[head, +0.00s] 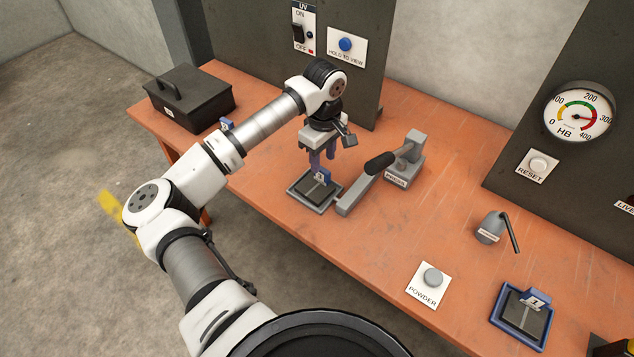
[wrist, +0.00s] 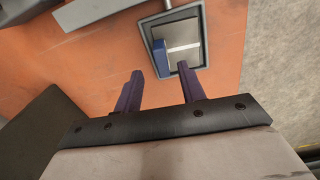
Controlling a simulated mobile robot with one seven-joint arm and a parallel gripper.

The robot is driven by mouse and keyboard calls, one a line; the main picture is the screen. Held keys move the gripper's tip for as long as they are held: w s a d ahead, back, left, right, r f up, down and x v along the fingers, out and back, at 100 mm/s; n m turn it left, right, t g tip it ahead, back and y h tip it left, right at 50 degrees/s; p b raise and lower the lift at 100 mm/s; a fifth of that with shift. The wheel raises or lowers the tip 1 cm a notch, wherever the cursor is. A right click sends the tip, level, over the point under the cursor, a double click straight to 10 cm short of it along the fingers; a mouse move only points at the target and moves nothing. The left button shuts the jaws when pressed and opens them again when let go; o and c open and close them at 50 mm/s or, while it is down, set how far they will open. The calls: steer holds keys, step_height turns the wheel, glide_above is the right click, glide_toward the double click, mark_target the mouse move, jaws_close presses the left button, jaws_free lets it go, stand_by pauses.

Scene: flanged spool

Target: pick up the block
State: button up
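A dark grey block (head: 311,191) with a pale stripe and an upright blue tab lies in a shallow grey tray (head: 302,202). In the wrist view the block (wrist: 188,34), its blue tab (wrist: 160,58) and the tray (wrist: 205,72) show beyond my fingertips. My gripper (head: 322,160) points down above the tray, close over the tab. In the wrist view my gripper (wrist: 157,74) has its two blue-purple fingers apart, with nothing between them. A similar block (head: 527,313) with a blue tab marked 1 lies in a second tray (head: 497,320) at the lower right.
A grey press with a dark-gripped lever (head: 380,163) stands just right of the first tray. A black lidded box (head: 190,97) sits at the bench's left end. A grey nozzle device (head: 490,228) and a powder button (head: 432,278) are at the right. The bench (head: 440,190) between is clear.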

mark_target(322, 169)
steer(key=shift+s+f+p, duration=0.15)
steer(key=shift+f+p, duration=0.85)
steer(key=shift+f, duration=1.45)
jaws_close()
